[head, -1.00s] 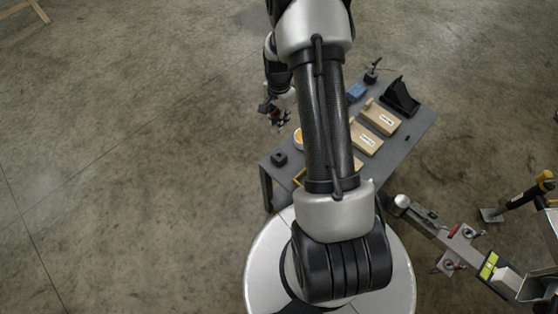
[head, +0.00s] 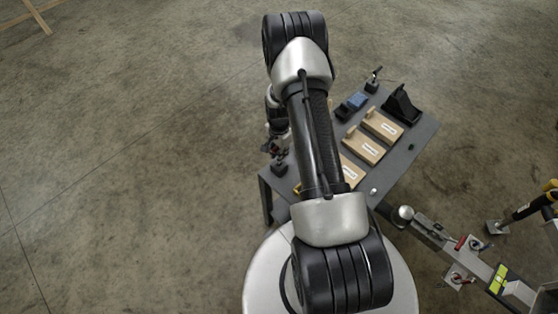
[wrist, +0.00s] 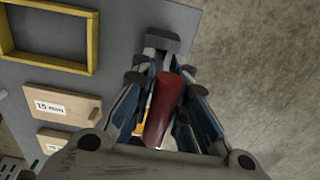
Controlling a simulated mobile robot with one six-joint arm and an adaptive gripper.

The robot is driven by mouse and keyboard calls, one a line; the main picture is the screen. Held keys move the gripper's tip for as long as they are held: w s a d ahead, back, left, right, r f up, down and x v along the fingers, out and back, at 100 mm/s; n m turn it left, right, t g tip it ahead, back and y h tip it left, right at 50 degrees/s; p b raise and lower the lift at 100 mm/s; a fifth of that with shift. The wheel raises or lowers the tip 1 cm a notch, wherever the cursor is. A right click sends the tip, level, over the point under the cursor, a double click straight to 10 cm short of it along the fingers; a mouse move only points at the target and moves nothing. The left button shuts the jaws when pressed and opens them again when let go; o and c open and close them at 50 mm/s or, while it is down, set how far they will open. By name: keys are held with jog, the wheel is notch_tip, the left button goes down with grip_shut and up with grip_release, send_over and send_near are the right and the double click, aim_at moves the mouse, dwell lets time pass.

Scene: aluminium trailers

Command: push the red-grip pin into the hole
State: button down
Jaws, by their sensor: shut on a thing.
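The red-grip pin shows its red grip (wrist: 168,108) between the fingers of my gripper (wrist: 168,100) in the wrist view. My gripper is shut on it. The pin's lower end is hidden. A dark block (wrist: 162,42) lies just past the fingertips; its hole is not visible. In the head view a small black block (head: 279,169) sits at the left corner of the grey table (head: 407,152), and my gripper (head: 277,151) is close to it. I cannot tell whether the pin touches the block.
Labelled wooden blocks (head: 364,148), a black stand (head: 401,104) and a blue item (head: 357,100) are on the table. A yellow frame (wrist: 88,42) shows in the wrist view. A trailer coupling (head: 428,229) stands at the right. Open floor lies left.

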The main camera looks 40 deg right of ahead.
jog(key=shift+f+b, duration=0.6)
jog(key=shift+f, duration=1.45)
jog(key=shift+f+b, duration=0.25)
jog(key=shift+b, duration=0.05)
jog(key=c, duration=1.6)
grip_release()
jog(key=shift+r+p, duration=0.2)
jog(key=shift+p, duration=0.25)
